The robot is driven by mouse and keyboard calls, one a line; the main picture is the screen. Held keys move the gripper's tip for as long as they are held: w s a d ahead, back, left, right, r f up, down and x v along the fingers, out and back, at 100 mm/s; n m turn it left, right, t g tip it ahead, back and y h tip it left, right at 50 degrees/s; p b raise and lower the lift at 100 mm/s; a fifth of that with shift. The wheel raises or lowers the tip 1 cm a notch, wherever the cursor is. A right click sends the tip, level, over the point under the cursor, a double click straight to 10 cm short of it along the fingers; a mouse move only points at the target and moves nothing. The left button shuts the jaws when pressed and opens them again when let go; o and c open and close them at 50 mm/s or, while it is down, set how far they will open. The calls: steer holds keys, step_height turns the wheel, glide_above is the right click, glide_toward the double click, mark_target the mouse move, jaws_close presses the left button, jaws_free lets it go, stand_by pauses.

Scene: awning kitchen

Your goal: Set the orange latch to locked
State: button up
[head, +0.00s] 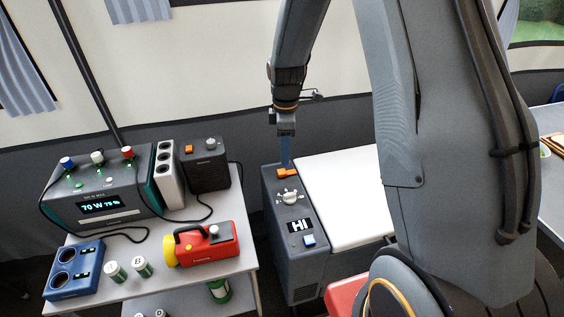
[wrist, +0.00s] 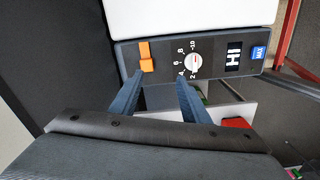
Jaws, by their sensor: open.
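The orange latch (head: 287,173) sits on the control panel at the far end of a dark grey cooler box (head: 290,256). In the wrist view the orange latch (wrist: 146,56) lies just beyond the left fingertip. My gripper (head: 286,158) points down at the latch in the head view. In the wrist view my gripper (wrist: 160,77) is open with nothing between its two blue-grey fingers. Its right fingertip is near the white dial (wrist: 194,63). I cannot tell whether a finger touches the latch.
The panel also has a display reading HI (head: 300,225) and a blue MAX button (wrist: 258,53). The white lid (head: 340,195) lies beside the panel. A table (head: 225,275) at left holds a power unit (head: 100,195), a red-and-yellow lamp (head: 205,245) and a blue charger (head: 75,270).

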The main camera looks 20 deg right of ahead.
mark_target(282, 171)
steer(key=w+f+n, duration=0.1)
steer(key=w+f+n+p, duration=0.1)
steer(key=w+n, duration=0.1)
steer(key=shift+a+f, duration=0.1)
steer(key=shift+f, duration=0.2)
steer(key=shift+f+p, duration=0.75)
steer(key=shift+f, duration=2.9)
